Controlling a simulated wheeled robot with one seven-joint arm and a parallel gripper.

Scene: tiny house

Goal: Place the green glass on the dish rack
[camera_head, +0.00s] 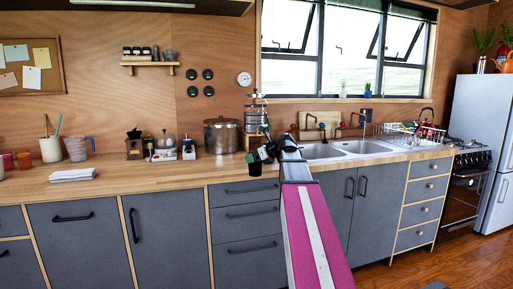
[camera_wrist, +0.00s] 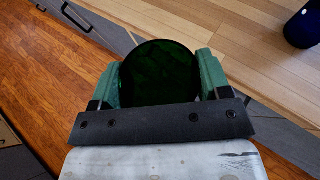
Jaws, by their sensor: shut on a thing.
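The green glass (camera_wrist: 160,72) is dark green and sits between the two green finger pads of my gripper (camera_wrist: 161,78) in the wrist view. My gripper is shut on it. In the head view my gripper (camera_head: 259,156) is in front of the counter edge, and the glass (camera_head: 255,169) shows small and dark just below it. The dish rack (camera_head: 397,130) stands on the counter at the right, beyond the sink, well apart from the glass. It is a light wire rack with coloured things in or beside it, too small to tell apart.
The double sink (camera_head: 345,149) with its taps lies between my gripper and the rack. A steel pot (camera_head: 221,135) and a glass-and-metal press (camera_head: 256,115) stand behind my gripper. The stove (camera_head: 467,155) and fridge (camera_head: 483,110) are at the right. The counter front left of centre is clear.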

